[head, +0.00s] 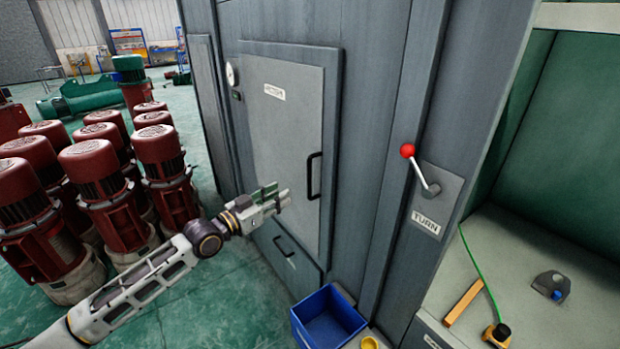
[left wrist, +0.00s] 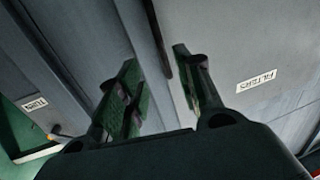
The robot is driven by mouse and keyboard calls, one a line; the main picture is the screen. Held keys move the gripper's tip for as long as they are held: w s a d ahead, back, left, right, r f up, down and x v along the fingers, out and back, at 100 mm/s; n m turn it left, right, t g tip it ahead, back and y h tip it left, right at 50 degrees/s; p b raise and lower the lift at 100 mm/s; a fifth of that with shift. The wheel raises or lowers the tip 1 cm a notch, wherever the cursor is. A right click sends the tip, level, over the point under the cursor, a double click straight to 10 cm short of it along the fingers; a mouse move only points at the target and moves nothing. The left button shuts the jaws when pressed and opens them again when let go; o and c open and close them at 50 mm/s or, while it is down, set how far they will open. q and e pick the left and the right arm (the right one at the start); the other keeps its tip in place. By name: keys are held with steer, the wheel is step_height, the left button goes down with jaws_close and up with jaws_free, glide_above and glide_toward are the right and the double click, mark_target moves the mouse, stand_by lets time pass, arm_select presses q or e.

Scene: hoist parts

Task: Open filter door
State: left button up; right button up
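The filter door (head: 280,140) is a grey upright panel in the cabinet and looks closed. Its label (head: 274,91) is near the top; in the left wrist view a FILTERS label (left wrist: 257,81) appears upside down. The door's dark vertical bar handle (head: 314,176) is on its right side. My left gripper (head: 277,196) is in front of the lower door, left of and below the handle. In the left wrist view its green-padded fingers (left wrist: 158,75) are apart and empty. A dark bar, seemingly the handle (left wrist: 158,38), shows beyond the gap between them. My right gripper is not in view.
A red-knobbed lever (head: 408,151) with a TURN plate (head: 426,222) is right of the door. A lower drawer (head: 285,250) and an open blue bin (head: 328,318) are below. Several red motors (head: 100,170) stand left. A workbench (head: 530,260) is at the right.

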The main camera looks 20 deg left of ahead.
arm_select(q)
steer(key=p, duration=0.2)
glide_above(309, 195)
steer(key=shift+w, duration=0.4)
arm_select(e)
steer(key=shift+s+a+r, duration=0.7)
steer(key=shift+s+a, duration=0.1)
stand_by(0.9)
arm_select(q)
steer(key=shift+c, duration=0.3)
jaws_close()
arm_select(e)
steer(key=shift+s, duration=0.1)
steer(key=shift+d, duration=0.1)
